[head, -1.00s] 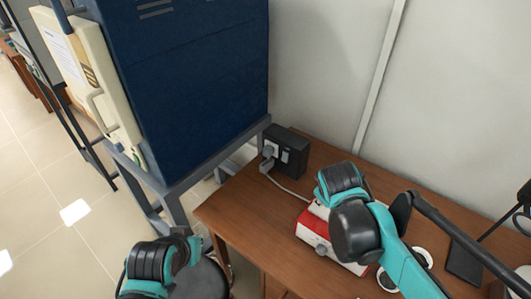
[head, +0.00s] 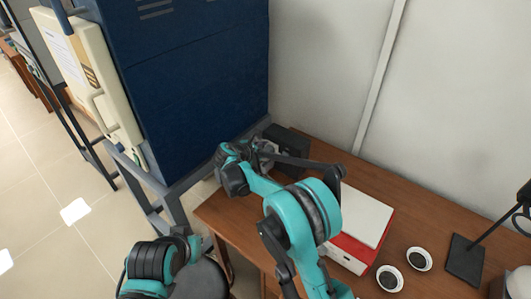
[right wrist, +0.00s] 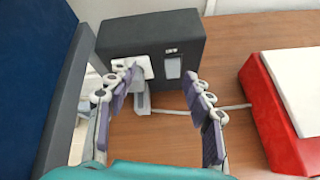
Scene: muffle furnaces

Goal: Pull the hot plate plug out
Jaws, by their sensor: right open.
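A black socket box (head: 292,138) stands at the table's back left corner; it also shows in the right wrist view (right wrist: 150,35). The pale hot plate plug (right wrist: 140,88) sits at the box's left socket, with a white cord running right along the table. The red hot plate (head: 348,250) with a white top is right of the box. My right gripper (head: 266,152) is at the front of the box. In the right wrist view its open fingers (right wrist: 160,80) stand either side of the plug, the left one overlapping the socket plate. I cannot tell contact.
Two small white dishes (head: 419,259) and a dark stand base (head: 465,259) are on the brown table (head: 405,222) at right. A blue furnace (head: 190,90) on a grey frame stands left of the socket box. The wall is behind.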

